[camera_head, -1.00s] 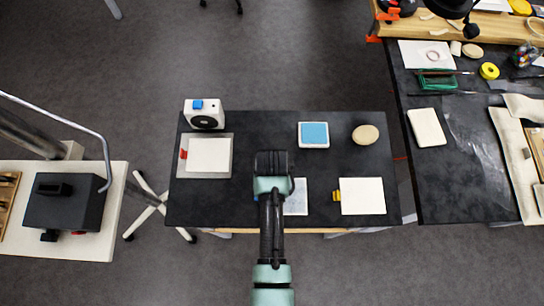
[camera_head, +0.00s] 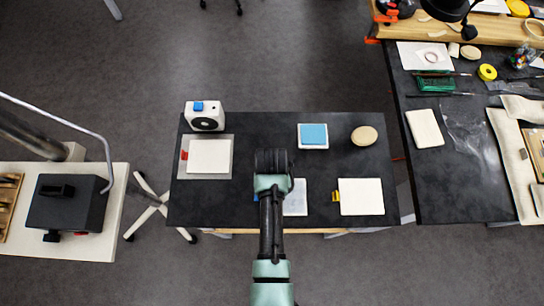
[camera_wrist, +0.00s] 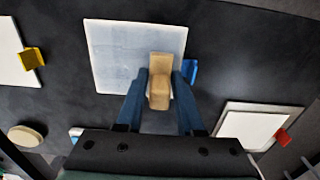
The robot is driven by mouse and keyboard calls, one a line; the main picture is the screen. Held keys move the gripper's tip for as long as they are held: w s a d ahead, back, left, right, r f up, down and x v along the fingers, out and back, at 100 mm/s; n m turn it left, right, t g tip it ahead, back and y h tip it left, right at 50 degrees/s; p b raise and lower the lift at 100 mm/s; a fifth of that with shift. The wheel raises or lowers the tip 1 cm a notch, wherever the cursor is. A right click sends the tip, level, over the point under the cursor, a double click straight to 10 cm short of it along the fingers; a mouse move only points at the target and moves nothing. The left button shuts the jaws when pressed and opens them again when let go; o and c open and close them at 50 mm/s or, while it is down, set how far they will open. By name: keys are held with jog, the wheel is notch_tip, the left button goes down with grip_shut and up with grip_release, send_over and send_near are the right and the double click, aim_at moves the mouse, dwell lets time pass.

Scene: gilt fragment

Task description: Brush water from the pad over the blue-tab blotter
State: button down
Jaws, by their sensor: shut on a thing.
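My gripper (camera_wrist: 158,88) is shut on a tan wooden brush (camera_wrist: 160,68), its two blue fingers on either side. The brush is over the blue-tab side of the blue-tab blotter (camera_wrist: 115,50). I cannot tell whether its tip touches the sheet. The blotter is pale bluish with faint patches, and its blue tab (camera_wrist: 190,72) shows beside the right finger. In the head view my arm partly covers this blotter (camera_head: 296,200) and hides the brush. The water pad (camera_head: 313,134), blue in a white frame, lies at the back right of the centre.
The yellow-tab blotter (camera_head: 361,197) lies right of the blue-tab one. The red-tab blotter (camera_head: 209,157) lies at the left, below a white device (camera_head: 204,115) with a blue button. A round tan disc (camera_head: 364,135) lies right of the pad. The dark table (camera_head: 245,125) is clear at the back middle.

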jog(key=shift+s+p, duration=1.4)
jog(key=shift+s, duration=1)
jog(key=shift+w+f+b, duration=0.15)
jog(key=shift+w+b, duration=0.45)
jog(key=shift+w, duration=0.75)
jog(key=shift+w+b, duration=1.1)
jog(key=shift+w, duration=1.6)
jog(key=shift+r, duration=0.2)
notch_tip(320, 180, up, 6)
jog(key=p, duration=0.6)
jog(key=shift+r, duration=0.1)
notch_tip(320, 180, up, 3)
jog(key=p, duration=0.3)
